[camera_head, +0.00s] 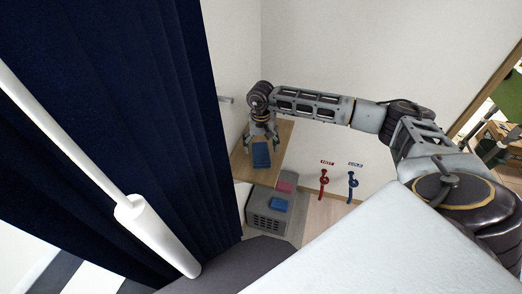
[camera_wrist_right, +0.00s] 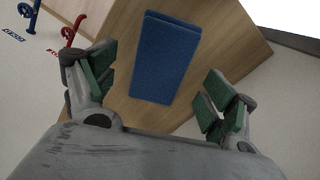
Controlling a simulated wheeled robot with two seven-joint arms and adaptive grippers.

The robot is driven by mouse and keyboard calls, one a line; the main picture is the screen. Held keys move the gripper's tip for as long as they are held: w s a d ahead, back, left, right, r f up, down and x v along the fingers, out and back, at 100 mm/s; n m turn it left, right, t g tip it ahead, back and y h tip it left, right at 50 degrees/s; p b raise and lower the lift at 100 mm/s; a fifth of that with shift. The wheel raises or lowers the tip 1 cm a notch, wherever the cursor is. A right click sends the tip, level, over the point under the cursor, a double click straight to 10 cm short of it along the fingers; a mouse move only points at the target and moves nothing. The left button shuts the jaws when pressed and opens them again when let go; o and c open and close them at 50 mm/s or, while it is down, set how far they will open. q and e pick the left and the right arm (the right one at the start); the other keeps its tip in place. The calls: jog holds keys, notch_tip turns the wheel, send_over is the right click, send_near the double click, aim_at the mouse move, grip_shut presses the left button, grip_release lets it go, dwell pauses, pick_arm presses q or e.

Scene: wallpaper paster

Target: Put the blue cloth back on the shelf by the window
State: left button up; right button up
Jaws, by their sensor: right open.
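A folded blue cloth (camera_head: 261,155) lies flat on a wooden shelf (camera_head: 241,166) against the wall beside the dark curtain. In the right wrist view, the cloth (camera_wrist_right: 167,58) rests on the wood grain of the shelf (camera_wrist_right: 226,50). My right gripper (camera_head: 264,136) is above the cloth, fingers pointing down. Its green-padded fingers (camera_wrist_right: 158,92) are open wide and empty, with the near end of the cloth between them in the picture. It appears apart from the cloth. My left gripper is not in view.
Below the shelf, a grey box (camera_head: 265,226) carries another blue folded piece (camera_head: 279,203) and a pink one (camera_head: 285,186). Red (camera_head: 323,185) and blue (camera_head: 352,186) valves are on the wall. A dark blue curtain (camera_head: 150,110) and white rod (camera_head: 150,232) fill the left.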

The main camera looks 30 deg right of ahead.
jog(key=shift+r, duration=2.05)
